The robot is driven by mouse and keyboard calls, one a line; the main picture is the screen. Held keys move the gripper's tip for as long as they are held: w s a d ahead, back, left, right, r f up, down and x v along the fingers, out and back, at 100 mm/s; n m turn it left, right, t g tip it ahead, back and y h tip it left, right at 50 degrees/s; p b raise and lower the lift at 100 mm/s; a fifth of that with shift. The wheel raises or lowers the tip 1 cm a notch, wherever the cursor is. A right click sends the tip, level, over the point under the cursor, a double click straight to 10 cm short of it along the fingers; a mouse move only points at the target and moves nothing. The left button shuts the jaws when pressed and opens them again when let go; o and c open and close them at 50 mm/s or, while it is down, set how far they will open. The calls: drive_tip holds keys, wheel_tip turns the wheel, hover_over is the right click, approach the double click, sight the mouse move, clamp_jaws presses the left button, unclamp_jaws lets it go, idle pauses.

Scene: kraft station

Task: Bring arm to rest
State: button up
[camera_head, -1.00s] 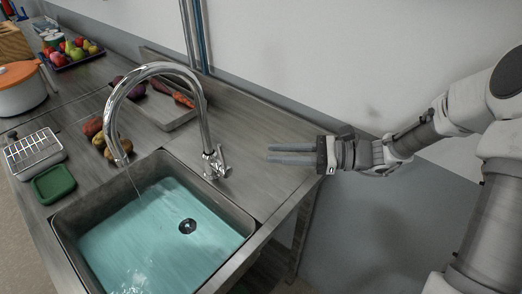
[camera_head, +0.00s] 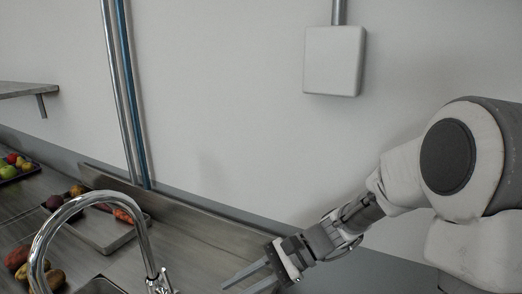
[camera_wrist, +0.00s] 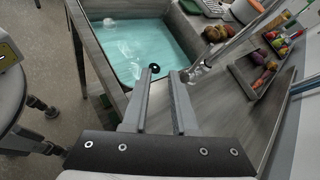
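My gripper (camera_head: 246,275) is at the lower middle of the head view, over the right end of the steel counter. Its two fingers are apart with nothing between them. In the wrist view my gripper (camera_wrist: 162,75) also shows open and empty, pointing toward the sink (camera_wrist: 140,48). The arm reaches in from the right, bent at the elbow.
A curved chrome faucet (camera_head: 75,205) stands left of my gripper. A tray (camera_head: 105,235) with vegetables lies behind it. Pipes (camera_head: 124,100) and a white box (camera_head: 335,60) are on the wall.

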drive_tip(key=s+d+r+n+t+h+p, duration=0.1)
drive_tip(key=s+d+r+n+t+h, duration=0.3)
drive_tip(key=d, duration=0.5)
drive_tip(key=s+d+r+n+t+h+p, duration=0.1)
drive_tip(key=s+d+r+n+t+h, duration=0.3)
drive_tip(key=s+d+r+n+h, duration=0.2)
drive_tip(key=d+h, duration=0.2)
drive_tip(key=d, duration=0.1)
drive_tip(key=shift+s+r, duration=0.2)
drive_tip(key=shift+s, duration=0.15)
drive_tip(key=shift+o, duration=0.5)
drive_tip(key=shift+d+r+t, duration=0.1)
drive_tip(key=shift+d+t, duration=0.1)
drive_tip(key=shift+t, duration=0.2)
drive_tip(key=o, duration=0.3)
drive_tip(key=shift+s+d+r, duration=0.1)
drive_tip(key=shift+d, duration=0.05)
drive_tip(key=shift+c, duration=0.2)
